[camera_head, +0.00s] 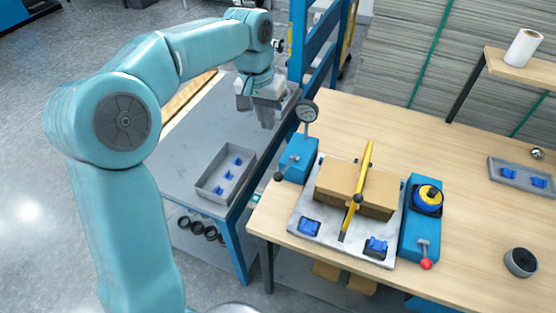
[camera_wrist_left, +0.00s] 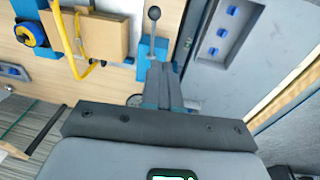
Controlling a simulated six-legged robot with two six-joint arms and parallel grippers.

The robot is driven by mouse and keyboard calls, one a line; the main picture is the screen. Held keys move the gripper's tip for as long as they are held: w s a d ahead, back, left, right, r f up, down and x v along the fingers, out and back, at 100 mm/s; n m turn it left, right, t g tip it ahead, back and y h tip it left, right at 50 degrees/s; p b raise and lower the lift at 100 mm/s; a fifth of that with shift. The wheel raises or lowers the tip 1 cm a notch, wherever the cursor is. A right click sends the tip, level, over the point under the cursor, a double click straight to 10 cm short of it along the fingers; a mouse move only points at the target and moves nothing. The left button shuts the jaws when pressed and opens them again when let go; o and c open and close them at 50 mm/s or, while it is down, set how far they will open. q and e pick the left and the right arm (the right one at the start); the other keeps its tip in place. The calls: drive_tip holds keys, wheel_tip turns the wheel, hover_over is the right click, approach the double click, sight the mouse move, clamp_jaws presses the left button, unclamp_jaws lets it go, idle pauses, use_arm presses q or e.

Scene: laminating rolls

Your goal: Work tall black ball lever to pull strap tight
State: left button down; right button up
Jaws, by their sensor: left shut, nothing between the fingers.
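The black ball lever (camera_head: 279,175) sticks out from the blue tensioner block (camera_head: 298,157), which carries a round dial gauge (camera_head: 307,111). In the left wrist view the lever's ball (camera_wrist_left: 154,13) shows beyond my fingertips, apart from them. A yellow strap (camera_head: 362,170) runs over a brown cardboard box (camera_head: 331,183) on a pale plate; its tightness is hard to judge. My left gripper (camera_head: 267,122) is shut and empty, above the grey side table, behind and left of the block. It also shows in the left wrist view (camera_wrist_left: 158,68). My right gripper is out of view.
A second blue block (camera_head: 421,222) has a yellow-and-blue reel and a red ball lever (camera_head: 426,264). Blue clips (camera_head: 310,227) sit on the plate's front. A grey tray (camera_head: 226,174) with blue parts lies on the side table. A blue post (camera_head: 299,40) stands behind my gripper.

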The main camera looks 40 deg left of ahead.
use_arm(q)
drive_tip(key=d+f, duration=0.1)
drive_tip(key=f, duration=0.3)
drive_tip(key=f+p, duration=0.1)
drive_tip(key=f, duration=0.3)
drive_tip(key=d+f, duration=0.1)
drive_tip(key=f, duration=0.4)
drive_tip(key=shift+s+d, duration=0.25)
drive_tip(key=shift+d, duration=0.1)
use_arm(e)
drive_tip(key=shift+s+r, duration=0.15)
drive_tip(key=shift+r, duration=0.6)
